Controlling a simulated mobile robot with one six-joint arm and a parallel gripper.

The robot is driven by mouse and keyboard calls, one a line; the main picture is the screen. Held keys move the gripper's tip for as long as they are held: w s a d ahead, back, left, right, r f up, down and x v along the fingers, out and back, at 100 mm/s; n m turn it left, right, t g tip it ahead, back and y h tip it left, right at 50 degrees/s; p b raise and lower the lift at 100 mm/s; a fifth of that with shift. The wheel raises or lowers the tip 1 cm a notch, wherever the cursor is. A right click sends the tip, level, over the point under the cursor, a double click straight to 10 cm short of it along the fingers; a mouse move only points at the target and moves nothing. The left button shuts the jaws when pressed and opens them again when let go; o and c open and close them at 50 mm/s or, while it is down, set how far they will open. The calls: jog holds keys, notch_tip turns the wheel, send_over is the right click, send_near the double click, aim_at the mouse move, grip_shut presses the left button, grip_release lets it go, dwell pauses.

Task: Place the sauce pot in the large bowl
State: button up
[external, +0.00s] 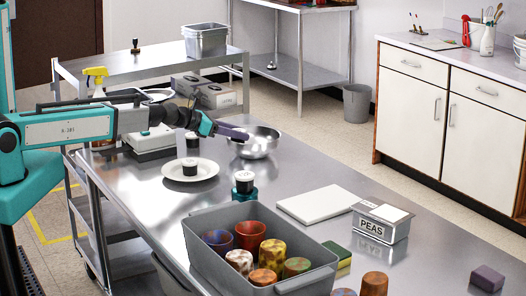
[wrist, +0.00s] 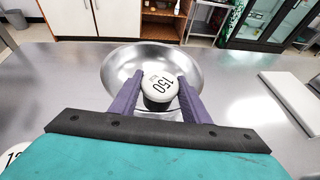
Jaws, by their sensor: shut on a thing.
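My gripper (external: 240,134) is shut on a small black sauce pot with a white lid marked 150 (wrist: 158,88). The purple fingers hold the pot from both sides; the external view hides it behind them. The large bowl (wrist: 117,66) is shiny metal and stands on the steel table; it also shows in the external view (external: 262,150). In the wrist view the pot overlaps the near part of the bowl's inside. In the external view the fingers reach across the bowl's left rim. The pot's exact height above the bowl cannot be told.
Similar pots sit on a white plate (external: 207,174), on a teal stand (external: 240,195), and near the scale (external: 150,142). A grey bin of cups (external: 197,240) is in front. A white board (external: 318,204) and a PEAS tin (external: 380,224) lie right. Table right of the bowl is bare.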

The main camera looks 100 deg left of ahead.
jog(key=shift+f, duration=0.45)
jog(key=o, duration=1.2)
jog(key=shift+c, duration=0.2)
jog(key=shift+r, duration=0.5)
jog(key=shift+s+d+r, duration=0.1)
jog(key=shift+r, duration=0.05)
jog(key=p+v, duration=0.4)
jog(key=v, duration=0.7)
jog(key=shift+s+d+r, duration=0.15)
jog(key=shift+s, duration=0.05)
